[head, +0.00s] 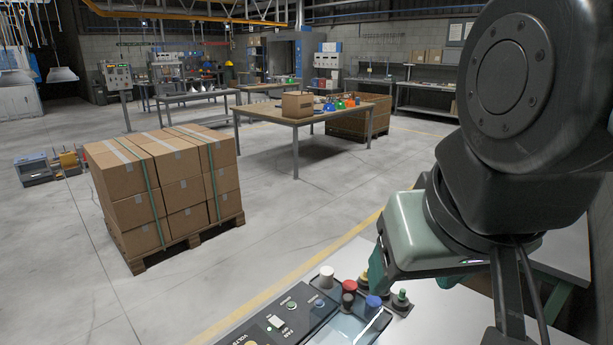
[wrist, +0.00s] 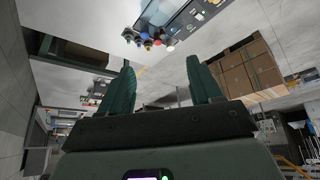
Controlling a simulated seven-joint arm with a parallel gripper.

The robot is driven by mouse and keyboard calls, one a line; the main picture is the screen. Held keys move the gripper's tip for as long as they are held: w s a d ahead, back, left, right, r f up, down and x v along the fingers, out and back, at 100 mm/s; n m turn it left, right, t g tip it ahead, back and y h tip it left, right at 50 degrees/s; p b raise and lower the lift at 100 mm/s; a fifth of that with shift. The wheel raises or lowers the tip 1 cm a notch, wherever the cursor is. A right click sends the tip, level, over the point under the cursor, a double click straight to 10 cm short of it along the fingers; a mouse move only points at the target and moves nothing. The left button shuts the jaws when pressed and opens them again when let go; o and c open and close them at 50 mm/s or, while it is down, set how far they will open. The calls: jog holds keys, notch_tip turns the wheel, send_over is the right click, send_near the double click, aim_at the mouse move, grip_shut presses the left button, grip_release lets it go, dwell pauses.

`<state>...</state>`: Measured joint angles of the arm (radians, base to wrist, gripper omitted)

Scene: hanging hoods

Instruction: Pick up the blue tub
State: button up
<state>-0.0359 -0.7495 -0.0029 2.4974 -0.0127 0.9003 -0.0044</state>
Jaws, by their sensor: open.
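A small blue-topped round piece (head: 373,302), the closest match I see to a blue tub, stands at the front edge of the white worktop among other small coloured pieces. In the wrist view the cluster is tiny, at the top middle, beyond the fingertips. My gripper (wrist: 160,65) is open, with its two green fingers apart and nothing between them. In the head view a green finger (head: 377,270) shows just behind and above the cluster, and the other finger is mostly hidden by my arm. I cannot tell the gap to the blue piece.
Beside it stand a red-topped piece (head: 350,286), a white cylinder (head: 327,276) and a green-topped piece (head: 401,297). A control panel (head: 285,322) with buttons lies to the left. Stacked cartons (head: 170,185) stand on a pallet on the floor beyond. White worktop is clear at the right.

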jog(key=w+d+f+m+g, duration=0.15)
jog(key=w+f, duration=0.25)
jog(key=w, duration=0.7)
jog(key=w+d+f+m+g, duration=0.15)
jog(key=w+f, duration=0.25)
jog(key=w, duration=0.7)
jog(key=w+d+f+g, duration=0.1)
jog(key=w+d+f, duration=0.1)
jog(key=f, duration=0.7)
jog(key=w+d+f, duration=0.1)
jog(key=w+f, duration=0.4)
jog(key=f, duration=0.5)
jog(key=w+d+f+g, duration=0.1)
jog(key=w+f, duration=0.3)
jog(key=f, duration=0.5)
jog(key=shift+w+d+f+m+g, duration=0.1)
jog(key=shift+d+f+m+g, duration=0.05)
jog(key=shift+d, duration=0.3)
jog(key=shift+w+d+f+m+g, duration=0.1)
jog(key=shift+d+m+g, duration=0.05)
jog(key=shift+d, duration=0.25)
jog(key=shift+w+a+f, duration=0.1)
jog(key=shift+f, duration=1.4)
jog(key=shift+a+f, duration=0.1)
jog(key=shift+f, duration=1.4)
jog(key=shift+c, duration=0.4)
jog(key=c, duration=0.8)
